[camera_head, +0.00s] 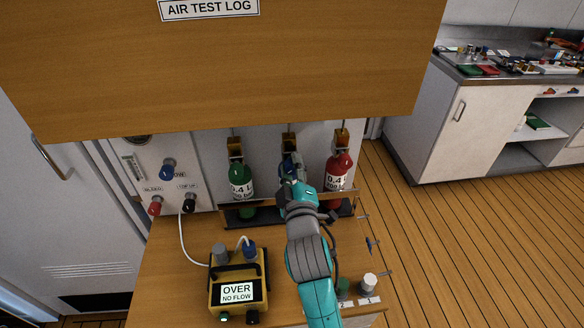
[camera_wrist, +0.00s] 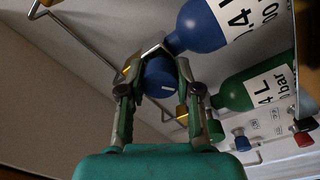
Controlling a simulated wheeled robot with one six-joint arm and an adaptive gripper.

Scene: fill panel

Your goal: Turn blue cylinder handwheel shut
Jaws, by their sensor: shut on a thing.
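The blue cylinder stands in the middle of the rack between the green and red ones. In the head view little of it shows, because my arm covers it. In the wrist view the blue cylinder (camera_wrist: 203,27) is at the top with its white label partly cut off. Its blue handwheel (camera_wrist: 160,80) has a short white mark and sits between the two fingers of my gripper (camera_wrist: 158,72). The fingers are shut on the handwheel from both sides. In the head view my gripper (camera_head: 291,177) is in front of the blue cylinder.
The green cylinder (camera_head: 241,180) and red cylinder (camera_head: 338,172) stand close on either side. A wooden cabinet (camera_head: 220,70) overhangs them. A yellow meter (camera_head: 238,288) reading "OVER NO FLOW" stands on the bench. A panel with blue, red and black knobs (camera_head: 189,204) is at left.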

